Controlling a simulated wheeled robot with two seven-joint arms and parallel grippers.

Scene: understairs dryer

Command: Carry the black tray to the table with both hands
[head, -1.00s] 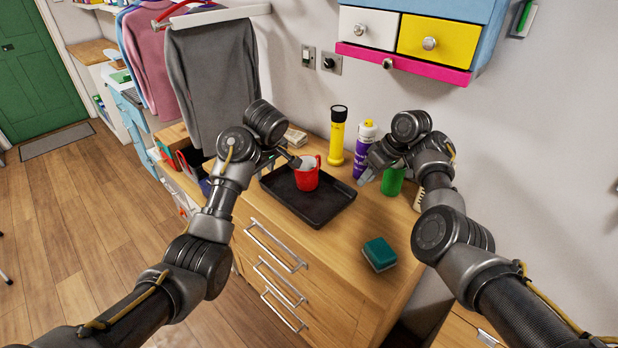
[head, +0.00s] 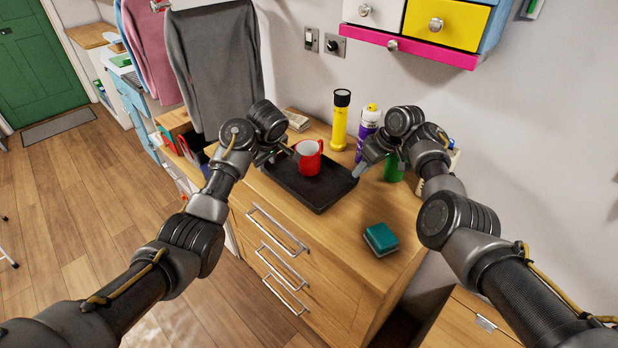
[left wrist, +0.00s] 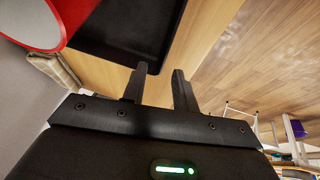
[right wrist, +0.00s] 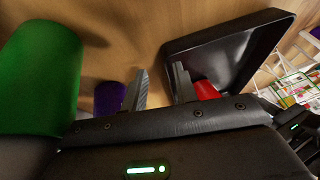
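The black tray (head: 318,194) lies flat on the wooden drawer unit, with a red mug (head: 309,158) standing in it. My left gripper (head: 272,156) is open at the tray's left end. In the left wrist view its fingers (left wrist: 158,88) are apart near a corner of the tray (left wrist: 125,35), with the mug (left wrist: 35,22) beyond. My right gripper (head: 359,170) is open at the tray's right end. In the right wrist view one finger overlaps the tray wall (right wrist: 225,55) and the other is outside it. I cannot tell whether either gripper touches the tray.
A yellow torch (head: 340,120) and a purple spray can (head: 367,130) stand behind the tray. A green cylinder (head: 393,168) is close by my right gripper. A teal sponge (head: 381,238) lies in front on the right. Clothes hang at the back left; wooden floor (head: 95,225) is open at left.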

